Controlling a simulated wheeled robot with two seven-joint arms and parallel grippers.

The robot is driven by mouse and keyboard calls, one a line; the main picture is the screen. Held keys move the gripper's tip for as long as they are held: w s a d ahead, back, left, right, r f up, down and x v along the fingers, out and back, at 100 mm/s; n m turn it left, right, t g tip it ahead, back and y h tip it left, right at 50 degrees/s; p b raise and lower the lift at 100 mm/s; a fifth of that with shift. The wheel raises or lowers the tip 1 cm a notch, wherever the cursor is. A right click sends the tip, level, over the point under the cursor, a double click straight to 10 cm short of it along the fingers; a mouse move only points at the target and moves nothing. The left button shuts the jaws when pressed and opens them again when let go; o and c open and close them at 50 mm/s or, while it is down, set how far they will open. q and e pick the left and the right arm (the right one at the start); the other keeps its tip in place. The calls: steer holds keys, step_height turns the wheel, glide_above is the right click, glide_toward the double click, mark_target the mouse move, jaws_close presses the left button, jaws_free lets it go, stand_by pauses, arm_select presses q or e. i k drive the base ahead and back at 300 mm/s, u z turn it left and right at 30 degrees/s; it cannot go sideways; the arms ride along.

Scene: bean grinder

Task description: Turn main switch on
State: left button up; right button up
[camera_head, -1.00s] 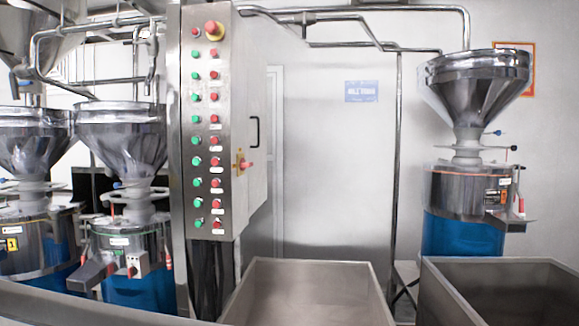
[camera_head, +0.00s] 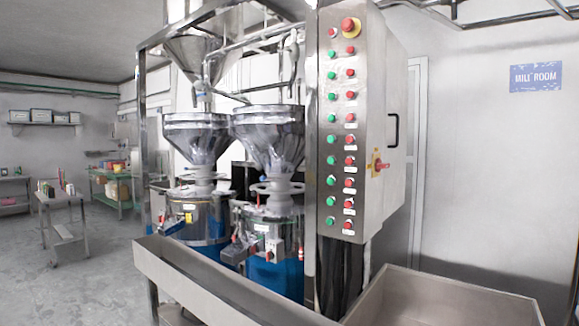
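A tall steel control cabinet (camera_head: 383,120) stands right of the middle. Its front panel carries a column of green buttons (camera_head: 331,139) and a column of red buttons (camera_head: 350,117). A red emergency stop knob (camera_head: 348,25) on a yellow base sits at the top. On the cabinet's right side face is a red and yellow rotary switch (camera_head: 378,165), likely the main switch; its exact position is too small to read. A black door handle (camera_head: 394,130) is above it. Neither of my grippers is in view.
Two grinders with steel hoppers (camera_head: 268,137) and blue bases stand left of the cabinet. A steel trough (camera_head: 215,285) and an open bin (camera_head: 430,300) are in front. Open floor (camera_head: 60,270) and tables (camera_head: 62,205) lie at the left.

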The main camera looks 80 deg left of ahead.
mark_target(379, 165)
steer(key=u, duration=1.35)
steer(key=i, duration=0.4)
steer(key=z, duration=0.15)
